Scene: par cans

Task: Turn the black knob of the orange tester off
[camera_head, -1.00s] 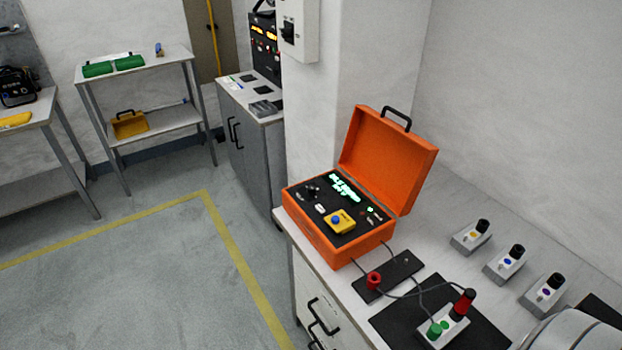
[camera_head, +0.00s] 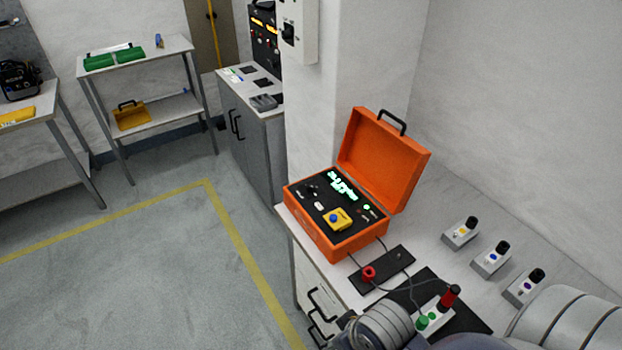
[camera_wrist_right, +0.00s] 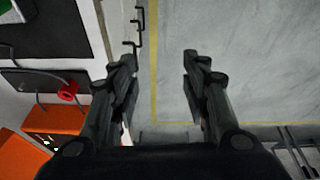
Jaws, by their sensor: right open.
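The orange tester (camera_head: 330,234) stands on the bench with its lid open and leaning back. Its dark panel carries a small black knob (camera_head: 311,190) at the left, a yellow block with a blue button (camera_head: 338,219), and lit green display text. The knob's exact setting is too small to read. In the right wrist view part of the orange tester (camera_wrist_right: 52,120) shows at the lower left. My right gripper (camera_wrist_right: 158,62) is open and empty, over the bench's front edge and the floor, apart from the tester. My left gripper is in neither view.
A dark strip with a red plug (camera_head: 369,273) lies before the tester, with cables running to a grey block with red and green caps (camera_head: 436,313). Several small grey units (camera_head: 492,259) stand at the right. Floor left of the bench is clear.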

